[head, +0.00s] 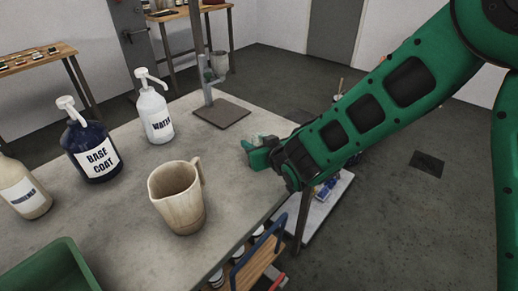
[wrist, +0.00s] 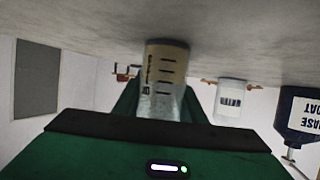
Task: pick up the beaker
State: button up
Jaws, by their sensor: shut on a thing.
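The beaker (wrist: 165,68) is a clear vessel with dark graduation marks and a tan band at its base end. It appears upside down in the wrist view, between the green fingers of my gripper (wrist: 160,104). My gripper is shut on it. In the head view my gripper (head: 262,151) is at the right edge of the grey table, and only a small glassy part of the beaker (head: 258,137) shows behind the fingers. I cannot tell whether its base touches the table.
A beige jug (head: 178,196) stands on the table (head: 125,215) left of my gripper. A white WATER bottle (head: 155,115), a blue BASE COAT bottle (head: 92,150) and a stand (head: 222,112) are farther back. A green tray (head: 50,270) is front left.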

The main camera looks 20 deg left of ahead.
aim_at(258, 135)
jog(key=shift+r, duration=0.2)
jog(key=shift+r, duration=1.45)
jog(key=shift+s+a+r, duration=0.75)
jog(key=shift+s+r, duration=3)
jog(key=shift+s, duration=1.8)
jog(key=w+d+f+m+t+h, duration=0.2)
jog(key=w+d+f+m+h, duration=0.1)
jog(key=w+d, duration=0.7)
jog(key=w+d+f+m+t+h, duration=0.1)
jog(key=w+d+f+m+h, duration=0.2)
jog(key=w+d, duration=0.7)
jog(key=w+d+f+m+h, duration=0.2)
jog(key=d+h, duration=0.1)
jog(key=d, duration=1.1)
jog(key=w+d+f+m+h, duration=0.1)
jog(key=d+f+m+h, duration=0.1)
jog(key=d, duration=1.3)
jog(key=shift+w+m+h, duration=0.4)
jog(key=shift+m+h, duration=0.4)
jog(key=shift+s, duration=0.15)
